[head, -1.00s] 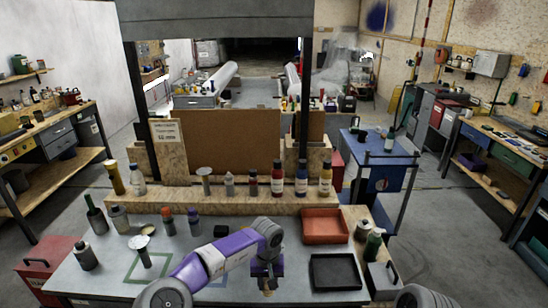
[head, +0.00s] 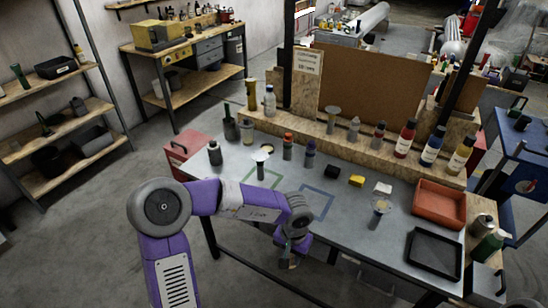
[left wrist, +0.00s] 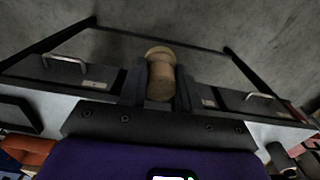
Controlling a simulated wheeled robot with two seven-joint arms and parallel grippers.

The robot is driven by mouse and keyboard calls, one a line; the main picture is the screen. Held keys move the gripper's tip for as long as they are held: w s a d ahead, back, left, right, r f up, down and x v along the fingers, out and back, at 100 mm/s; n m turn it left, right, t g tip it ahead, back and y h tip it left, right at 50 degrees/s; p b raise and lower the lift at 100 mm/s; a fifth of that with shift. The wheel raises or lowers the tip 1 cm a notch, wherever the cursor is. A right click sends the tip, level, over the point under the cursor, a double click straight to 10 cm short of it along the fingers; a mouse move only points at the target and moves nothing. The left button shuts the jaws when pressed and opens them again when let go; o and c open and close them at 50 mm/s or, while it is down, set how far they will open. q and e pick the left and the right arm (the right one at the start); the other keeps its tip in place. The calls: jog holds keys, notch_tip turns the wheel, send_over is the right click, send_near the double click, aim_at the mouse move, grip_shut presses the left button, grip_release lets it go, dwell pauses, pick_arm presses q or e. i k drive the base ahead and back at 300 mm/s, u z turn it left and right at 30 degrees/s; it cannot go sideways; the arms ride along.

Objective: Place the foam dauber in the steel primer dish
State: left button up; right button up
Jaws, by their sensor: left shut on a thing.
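My left gripper (head: 289,256) is shut on a tan, cork-like piece with a rounded, wider end, seen in the left wrist view (left wrist: 160,78); I take it to be the foam dauber. In the head view only a small tan tip of it shows, low at the front edge of the table. My right gripper is out of view.
The blue square (head: 317,204) is empty. Bottles line the ledge.

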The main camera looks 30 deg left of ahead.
aim_at(267, 149)
jog(key=u, duration=2.45)
jog(key=i, duration=5.1)
jog(key=z, duration=4.85)
